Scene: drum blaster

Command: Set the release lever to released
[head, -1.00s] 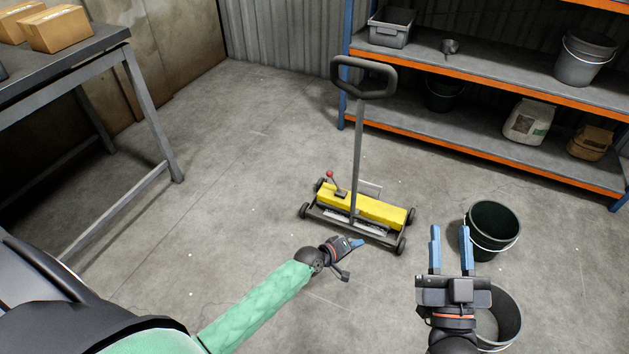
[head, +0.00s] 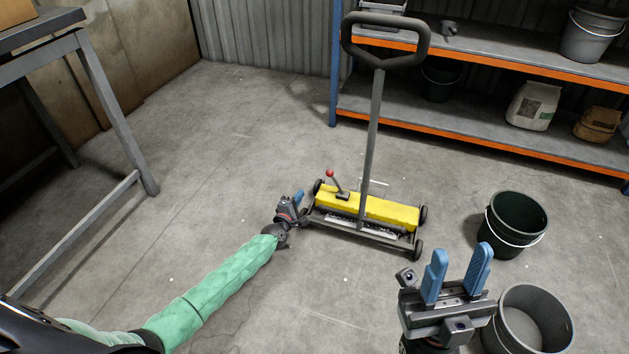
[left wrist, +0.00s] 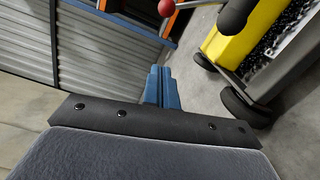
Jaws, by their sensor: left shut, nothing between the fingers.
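The release lever (head: 335,182) is a short dark stick with a red ball knob. It stands on the yellow body (head: 378,207) of a wheeled sweeper and leans to the left. The knob (left wrist: 167,8) also shows at the top of the left wrist view, beyond my fingers and apart from them. My left gripper (head: 299,196) is shut and empty, beside the left end of the sweeper and lower left of the lever. Its blue fingers (left wrist: 161,88) are together in the left wrist view. My right gripper (head: 456,272) is open and empty, at the lower right.
The sweeper's tall handle (head: 374,110) rises right of the lever. A dark green bucket (head: 512,225) and a grey bucket (head: 533,318) stand near my right gripper. A shelf rack (head: 470,136) is behind, a table (head: 50,38) at left. The floor between is clear.

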